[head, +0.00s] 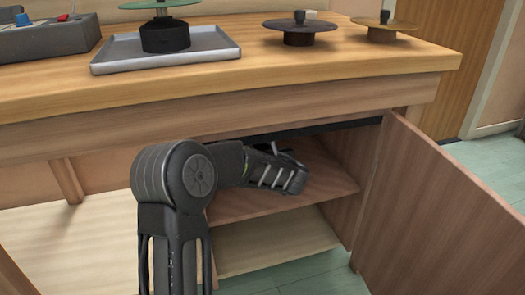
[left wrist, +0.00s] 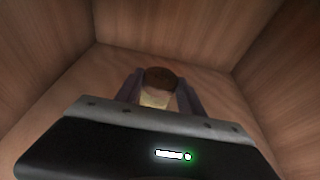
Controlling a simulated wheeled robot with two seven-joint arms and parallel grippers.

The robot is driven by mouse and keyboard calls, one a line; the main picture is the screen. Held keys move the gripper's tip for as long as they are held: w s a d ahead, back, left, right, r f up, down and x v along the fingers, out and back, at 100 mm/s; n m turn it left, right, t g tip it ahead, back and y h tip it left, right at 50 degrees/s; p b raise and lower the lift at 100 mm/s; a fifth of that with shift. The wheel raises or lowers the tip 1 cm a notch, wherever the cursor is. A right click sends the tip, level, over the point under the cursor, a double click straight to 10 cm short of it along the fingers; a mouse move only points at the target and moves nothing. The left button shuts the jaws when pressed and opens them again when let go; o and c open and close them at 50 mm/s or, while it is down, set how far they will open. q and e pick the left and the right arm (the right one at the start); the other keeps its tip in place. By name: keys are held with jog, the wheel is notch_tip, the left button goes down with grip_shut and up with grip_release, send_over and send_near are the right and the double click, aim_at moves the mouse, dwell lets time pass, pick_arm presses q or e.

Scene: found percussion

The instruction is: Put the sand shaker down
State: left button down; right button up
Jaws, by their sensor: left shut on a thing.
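My left gripper (left wrist: 158,92) is inside the open cabinet and shut on the sand shaker (left wrist: 160,78). In the left wrist view the shaker has a dark brown top and a pale yellowish body, with a finger on each side. In the head view my left gripper (head: 288,178) reaches in over the upper shelf (head: 315,193); the shaker is hidden there. I cannot tell whether the shaker touches the shelf. My right gripper is not in view.
The cabinet door (head: 435,205) stands open at the right. A lower shelf (head: 280,243) is bare. On the bench top (head: 240,75) are a grey tray (head: 200,58) with a green disc stand, a dark disc (head: 300,25) and a brass-coloured disc (head: 385,24). Cabinet walls close in around the gripper.

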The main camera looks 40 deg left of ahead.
pick_arm(q)
jog(key=c, duration=0.7)
grip_release()
jog(key=shift+d+r, duration=0.1)
jog(key=shift+r, duration=0.05)
jog(key=p+v, duration=0.3)
jog(key=v, duration=0.9)
